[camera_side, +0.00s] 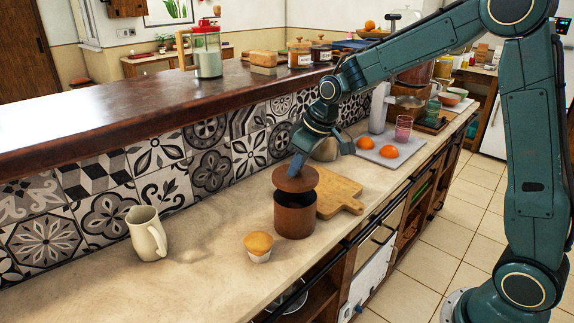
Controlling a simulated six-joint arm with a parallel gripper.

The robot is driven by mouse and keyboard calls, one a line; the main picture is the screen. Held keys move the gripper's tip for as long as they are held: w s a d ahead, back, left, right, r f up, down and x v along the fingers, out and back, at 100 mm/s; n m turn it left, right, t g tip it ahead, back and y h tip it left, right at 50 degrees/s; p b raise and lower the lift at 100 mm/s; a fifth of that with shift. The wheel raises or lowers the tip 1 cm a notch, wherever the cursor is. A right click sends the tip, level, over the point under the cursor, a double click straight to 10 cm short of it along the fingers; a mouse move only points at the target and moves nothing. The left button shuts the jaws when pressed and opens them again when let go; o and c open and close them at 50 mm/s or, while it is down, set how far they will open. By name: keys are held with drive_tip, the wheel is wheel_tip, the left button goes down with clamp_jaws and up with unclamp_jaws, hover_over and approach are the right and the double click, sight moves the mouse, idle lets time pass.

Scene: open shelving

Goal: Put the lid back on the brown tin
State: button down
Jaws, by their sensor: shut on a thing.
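The brown tin (294,217) stands upright on the counter, near the middle of the view. The round brown lid (295,180) is above the tin's mouth, with a dark gap showing between lid and rim. My gripper (297,164) comes down from the upper right and is shut on the lid from above. The lid looks roughly level and roughly over the tin. The fingertips and the part of the lid they grip are only partly visible.
A wooden cutting board (340,194) lies right behind the tin. A cupcake (258,247) stands at its front left and a cream pitcher (147,233) further left. Oranges (389,151) and a pink glass (404,128) are at the back right. The tiled wall (180,166) bounds the counter behind.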

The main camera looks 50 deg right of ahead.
sight(300, 176)
drive_tip(key=shift+f, duration=2.45)
drive_tip(key=shift+f, duration=0.2)
idle(0.5)
drive_tip(key=c, duration=0.7)
unclamp_jaws()
drive_tip(key=shift+r, duration=0.15)
drive_tip(key=shift+r, duration=3.4)
clamp_jaws()
